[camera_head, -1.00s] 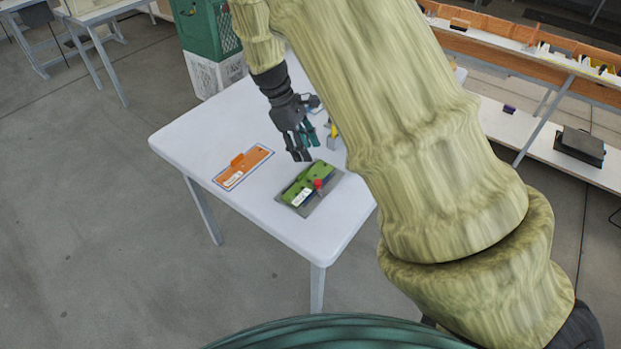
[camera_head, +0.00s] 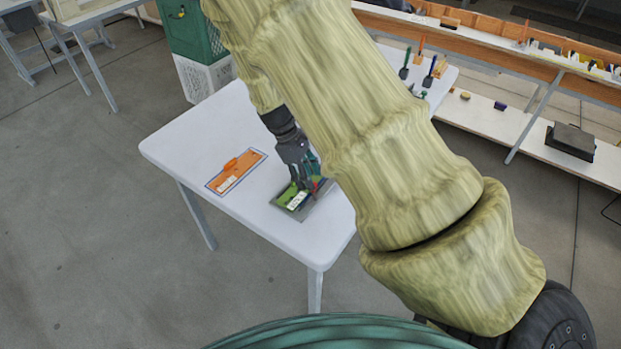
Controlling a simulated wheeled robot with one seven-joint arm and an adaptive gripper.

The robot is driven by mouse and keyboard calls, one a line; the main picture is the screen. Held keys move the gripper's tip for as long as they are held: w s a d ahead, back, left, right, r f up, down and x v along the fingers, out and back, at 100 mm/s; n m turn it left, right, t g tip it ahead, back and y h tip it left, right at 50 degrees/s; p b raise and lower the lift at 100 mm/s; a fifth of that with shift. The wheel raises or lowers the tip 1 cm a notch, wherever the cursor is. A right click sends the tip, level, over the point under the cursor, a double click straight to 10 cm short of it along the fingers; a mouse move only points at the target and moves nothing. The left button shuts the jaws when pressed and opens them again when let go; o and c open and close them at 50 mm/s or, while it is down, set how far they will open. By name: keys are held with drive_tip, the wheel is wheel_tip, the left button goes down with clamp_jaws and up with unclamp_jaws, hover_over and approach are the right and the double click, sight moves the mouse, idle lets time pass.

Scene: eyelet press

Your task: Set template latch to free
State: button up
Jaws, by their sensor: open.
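The green template (camera_head: 289,194) lies in its grey base plate (camera_head: 307,211) near the right front of the white table. A white label (camera_head: 297,201) shows on it. My gripper (camera_head: 303,187) is open and points down right over the template, covering much of it. Only a small trace of the red knob (camera_head: 317,185) shows beside the fingers. I cannot tell whether the fingers touch the knob, nor which way the latch is set. The orange template (camera_head: 238,171) lies flat on the table to the left, clear of my gripper.
The white table (camera_head: 192,140) is clear on its left and front. Several upright tools (camera_head: 428,78) stand at its far right corner. My arm hides the table's right side. Green and white crates (camera_head: 203,76) stand behind it, and a long shelf (camera_head: 510,125) is at the right.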

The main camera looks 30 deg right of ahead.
drive_tip(key=shift+x, duration=1.2)
clamp_jaws()
